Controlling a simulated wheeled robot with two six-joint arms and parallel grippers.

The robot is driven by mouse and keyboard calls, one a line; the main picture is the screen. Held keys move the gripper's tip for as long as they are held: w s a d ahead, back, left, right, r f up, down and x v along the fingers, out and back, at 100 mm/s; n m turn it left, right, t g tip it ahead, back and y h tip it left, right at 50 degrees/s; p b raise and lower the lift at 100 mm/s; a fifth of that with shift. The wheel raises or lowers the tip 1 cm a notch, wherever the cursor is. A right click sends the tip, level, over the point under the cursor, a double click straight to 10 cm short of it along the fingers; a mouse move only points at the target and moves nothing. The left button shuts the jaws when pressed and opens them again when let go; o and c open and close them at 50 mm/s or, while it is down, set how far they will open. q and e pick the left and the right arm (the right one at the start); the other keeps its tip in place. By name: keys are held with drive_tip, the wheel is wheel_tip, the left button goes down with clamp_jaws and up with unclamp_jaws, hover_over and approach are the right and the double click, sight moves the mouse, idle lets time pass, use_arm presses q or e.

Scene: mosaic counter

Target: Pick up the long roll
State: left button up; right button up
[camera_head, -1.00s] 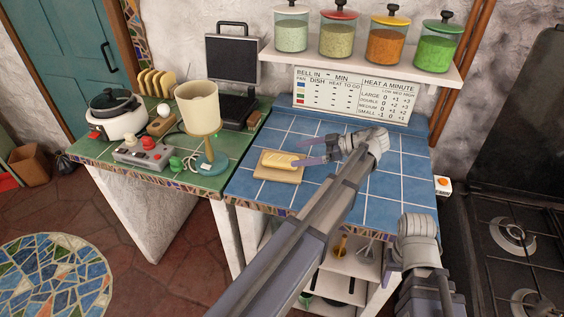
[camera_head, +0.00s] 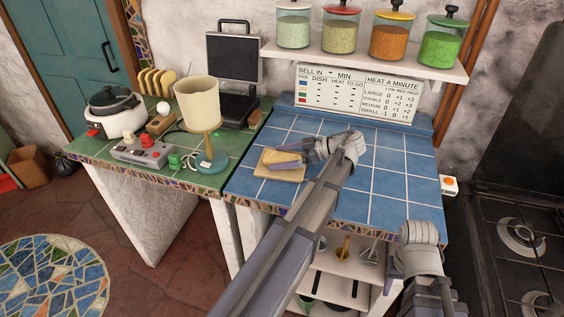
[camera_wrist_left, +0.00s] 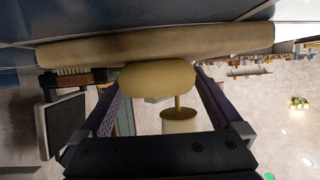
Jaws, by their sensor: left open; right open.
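The long roll (camera_head: 269,156) is pale yellow and lies on a wooden board (camera_head: 287,176) on the blue-tiled counter. My left gripper (camera_head: 275,159) is open at the roll, and its purple-grey fingers hide much of it. In the left wrist view the rounded end of the roll (camera_wrist_left: 157,77) shows between the two spread fingers, with the board (camera_wrist_left: 225,41) along it in this upside-down picture. I cannot tell whether the fingers touch the roll. My right gripper (camera_head: 394,265) is open and empty at the counter's front right.
A control box (camera_head: 143,152), a white cooker (camera_head: 118,119) and an open black press (camera_head: 235,75) stand on the green counter. The blue tiles (camera_head: 395,178) to the right are clear.

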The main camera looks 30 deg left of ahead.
sight(282, 156)
use_arm(q)
drive_tip(key=c, duration=0.7)
drive_tip(key=shift+r, duration=0.1)
wheel_tip(282, 156, up, 10)
drive_tip(key=p, duration=1)
